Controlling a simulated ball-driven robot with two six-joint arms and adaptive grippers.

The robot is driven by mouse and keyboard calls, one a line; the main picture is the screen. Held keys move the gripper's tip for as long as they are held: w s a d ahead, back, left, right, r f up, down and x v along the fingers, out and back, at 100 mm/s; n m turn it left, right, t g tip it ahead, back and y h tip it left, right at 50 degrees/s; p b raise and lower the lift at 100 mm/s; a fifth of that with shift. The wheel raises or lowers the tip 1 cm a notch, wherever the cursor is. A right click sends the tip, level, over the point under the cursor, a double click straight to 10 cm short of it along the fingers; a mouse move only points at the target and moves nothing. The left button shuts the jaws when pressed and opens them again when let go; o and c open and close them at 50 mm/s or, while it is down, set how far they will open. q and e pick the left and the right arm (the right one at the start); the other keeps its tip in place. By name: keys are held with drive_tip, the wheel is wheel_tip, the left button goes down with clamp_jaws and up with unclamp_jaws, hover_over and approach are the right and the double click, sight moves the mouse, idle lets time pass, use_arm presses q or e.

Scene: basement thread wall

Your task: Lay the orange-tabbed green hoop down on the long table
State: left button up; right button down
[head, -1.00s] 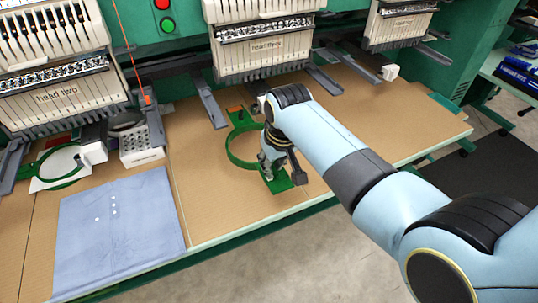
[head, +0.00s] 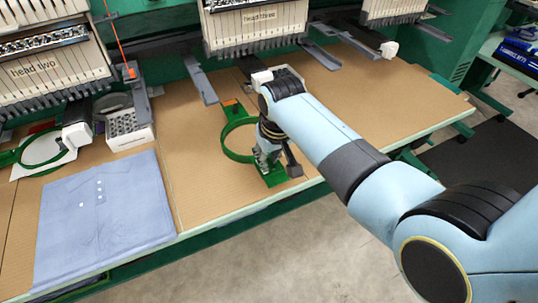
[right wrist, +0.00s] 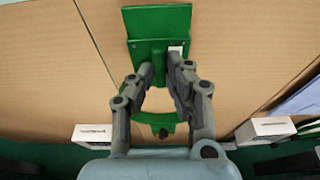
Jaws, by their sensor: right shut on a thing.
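The orange-tabbed green hoop (head: 224,142) is over the tan top of the long table (head: 350,112), below the head three unit. Its orange tab (head: 230,102) points to the back. My right gripper (head: 268,162) is shut on the hoop's near green bracket. In the right wrist view the fingers (right wrist: 161,72) close on the green bracket (right wrist: 157,22), which bears a small white label. Part of the ring (right wrist: 157,118) shows between the fingers. I cannot tell whether the hoop touches the table. My left gripper is not in view.
A folded blue shirt (head: 105,215) lies on the left. A white holed box (head: 128,128) and another green hoop with white cloth (head: 20,158) are behind it. Grey machine arms (head: 200,82) overhang the back edge. The tabletop to the right is mostly clear.

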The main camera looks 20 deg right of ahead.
drive_tip(key=shift+f, duration=0.2)
idle(0.4)
drive_tip(key=c, duration=1.2)
unclamp_jaws()
